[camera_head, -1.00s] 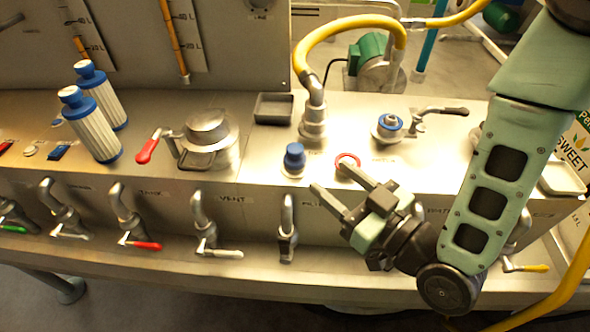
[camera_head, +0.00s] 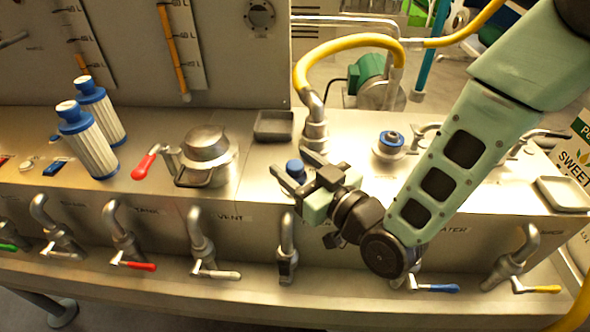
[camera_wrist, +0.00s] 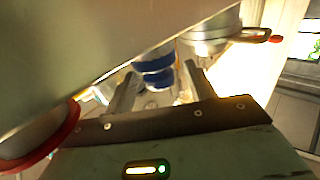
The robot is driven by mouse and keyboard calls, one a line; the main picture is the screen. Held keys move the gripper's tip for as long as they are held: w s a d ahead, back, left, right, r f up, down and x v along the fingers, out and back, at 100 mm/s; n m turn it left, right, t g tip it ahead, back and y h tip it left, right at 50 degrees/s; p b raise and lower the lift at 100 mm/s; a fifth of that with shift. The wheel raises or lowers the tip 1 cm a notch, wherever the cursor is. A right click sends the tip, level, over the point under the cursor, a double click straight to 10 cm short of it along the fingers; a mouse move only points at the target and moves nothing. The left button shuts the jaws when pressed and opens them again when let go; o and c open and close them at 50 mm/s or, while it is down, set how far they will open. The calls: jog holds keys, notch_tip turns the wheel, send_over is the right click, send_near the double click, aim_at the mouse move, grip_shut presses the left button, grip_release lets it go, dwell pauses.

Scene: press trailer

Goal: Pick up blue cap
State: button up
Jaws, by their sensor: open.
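The small blue cap (camera_head: 294,168) sits on a metal fitting on the steel counter, left of the yellow hose's fitting. My gripper (camera_head: 290,166) is open, its fingers pointing left toward the cap. In the head view the cap shows between the two fingertips; the near finger and fitting overlap, so contact cannot be told. In the wrist view, blue parts (camera_wrist: 157,78) show between the open fingers, with the cap's outline hard to separate from what lies behind.
The yellow hose (camera_head: 345,42) rises from a fitting just behind my gripper. A lidded pot-like fitting (camera_head: 206,148) with a red-handled lever stands left. Another blue-topped fitting (camera_head: 391,141) is right. Taps line the front.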

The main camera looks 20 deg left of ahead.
jog(key=shift+w+a, duration=0.15)
jog(key=shift+a, duration=0.15)
jog(key=c, duration=1.1)
jog(key=shift+r, duration=0.1)
